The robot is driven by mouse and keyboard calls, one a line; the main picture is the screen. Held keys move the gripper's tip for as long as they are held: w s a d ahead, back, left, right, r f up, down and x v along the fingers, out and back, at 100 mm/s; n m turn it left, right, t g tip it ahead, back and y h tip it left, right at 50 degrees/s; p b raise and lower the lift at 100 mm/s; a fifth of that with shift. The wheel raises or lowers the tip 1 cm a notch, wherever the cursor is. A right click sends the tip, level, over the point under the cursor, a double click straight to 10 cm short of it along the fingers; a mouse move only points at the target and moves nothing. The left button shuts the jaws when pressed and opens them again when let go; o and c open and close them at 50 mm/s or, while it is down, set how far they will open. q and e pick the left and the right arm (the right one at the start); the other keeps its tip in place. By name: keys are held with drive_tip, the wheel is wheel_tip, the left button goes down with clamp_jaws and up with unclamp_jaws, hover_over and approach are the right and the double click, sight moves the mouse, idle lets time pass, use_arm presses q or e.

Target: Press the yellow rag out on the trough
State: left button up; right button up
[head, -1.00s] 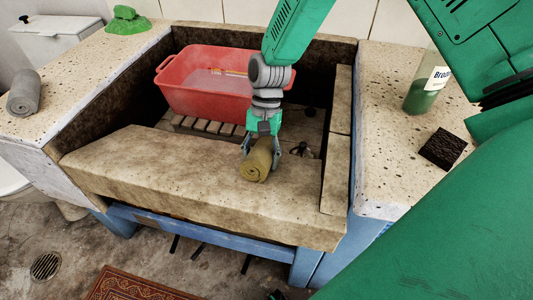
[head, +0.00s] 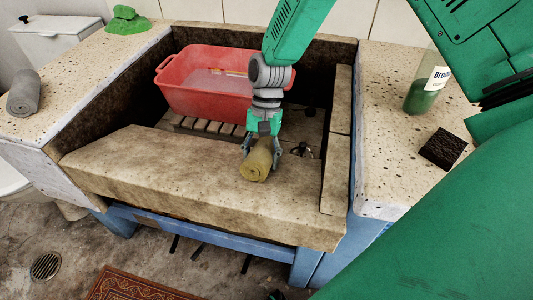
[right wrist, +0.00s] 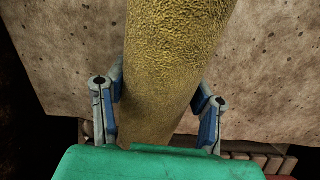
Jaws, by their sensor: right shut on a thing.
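The yellow rag (head: 256,165) is a rolled, mustard-coloured bundle on the sloping front slab of the stone trough (head: 150,175). My right gripper (head: 262,150) reaches down from above with one finger on each side of the rag and is shut on it. In the right wrist view, the rag (right wrist: 170,60) runs between the two blue-grey fingers of the gripper (right wrist: 158,108), against the speckled stone. The rag's underside is hidden, so I cannot tell how firmly it touches the slab. My left gripper is not in view.
A red tub (head: 205,88) with greyish contents stands in the trough behind the gripper, near a slatted rack (head: 205,130). A grey roll (head: 24,93) and green cloth (head: 127,20) lie on the left ledge. A bottle (head: 422,95) and dark block (head: 443,149) stand on the right ledge.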

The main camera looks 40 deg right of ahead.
drive_tip(key=shift+s+f, duration=0.1)
drive_tip(key=shift+s, duration=0.05)
drive_tip(key=p+v, duration=0.6)
drive_tip(key=v, duration=0.1)
drive_tip(key=shift+p, duration=0.4)
idle(0.4)
